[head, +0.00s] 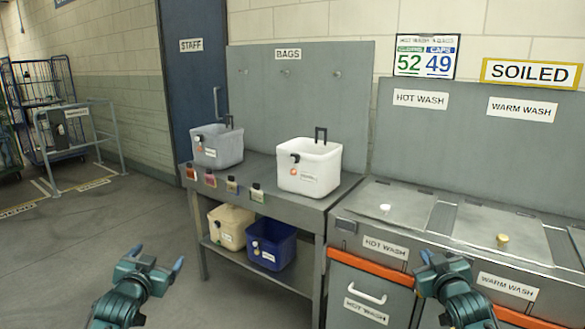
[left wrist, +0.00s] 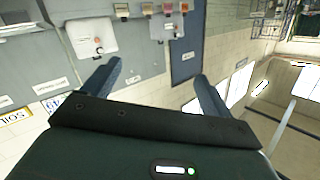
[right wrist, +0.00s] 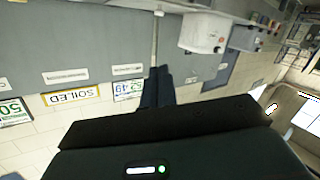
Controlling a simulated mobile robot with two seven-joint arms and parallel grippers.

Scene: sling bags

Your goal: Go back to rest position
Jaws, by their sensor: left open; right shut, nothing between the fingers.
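My left gripper (head: 155,260) is in the lower left of the head view, over open floor in front of the bag table. Its two fingers stand apart with nothing between them, as the left wrist view (left wrist: 158,88) also shows. My right gripper (head: 430,258) is at the lower right of the head view, in front of the hot wash unit. In the right wrist view its fingers (right wrist: 157,85) are together with nothing between them. Both grippers appear clear of the furniture, though the right one overlaps the wash unit's front in the picture.
A grey bag (head: 217,146) and a white bag (head: 310,167) stand on the grey table (head: 262,190). A cream bag (head: 230,228) and a blue bag (head: 271,243) sit on its lower shelf. Wash lids (head: 395,202) are at right.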

